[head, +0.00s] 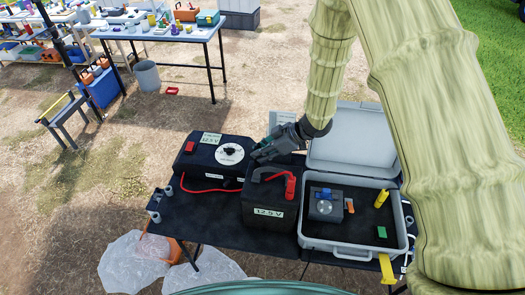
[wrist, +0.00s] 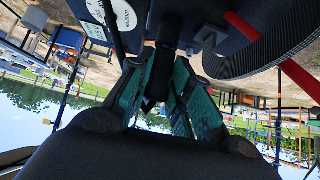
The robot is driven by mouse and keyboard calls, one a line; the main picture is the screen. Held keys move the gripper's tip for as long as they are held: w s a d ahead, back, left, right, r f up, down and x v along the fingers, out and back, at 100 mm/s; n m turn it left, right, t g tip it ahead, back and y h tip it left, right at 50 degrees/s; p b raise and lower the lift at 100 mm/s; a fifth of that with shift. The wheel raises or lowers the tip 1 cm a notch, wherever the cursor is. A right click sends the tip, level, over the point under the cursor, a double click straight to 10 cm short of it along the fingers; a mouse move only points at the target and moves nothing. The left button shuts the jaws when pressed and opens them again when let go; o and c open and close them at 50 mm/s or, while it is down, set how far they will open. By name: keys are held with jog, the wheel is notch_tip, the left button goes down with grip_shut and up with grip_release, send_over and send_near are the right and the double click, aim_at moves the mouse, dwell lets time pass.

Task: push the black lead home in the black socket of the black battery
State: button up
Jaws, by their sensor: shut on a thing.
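The black socket is hidden or too dark to make out in both views. I cannot tell how far the lead sits in it.
A dark box with a white dial (head: 230,152) stands left of the battery. A red lead (head: 205,190) runs from it, and a red part (head: 290,184) shows on the battery. An open grey case (head: 350,247) stands at the right. Little free room lies between box and battery.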

jog(key=o, duration=1)
jog(key=shift+r, duration=0.1)
jog(key=v, duration=1.2)
jog(key=shift+d, duration=0.1)
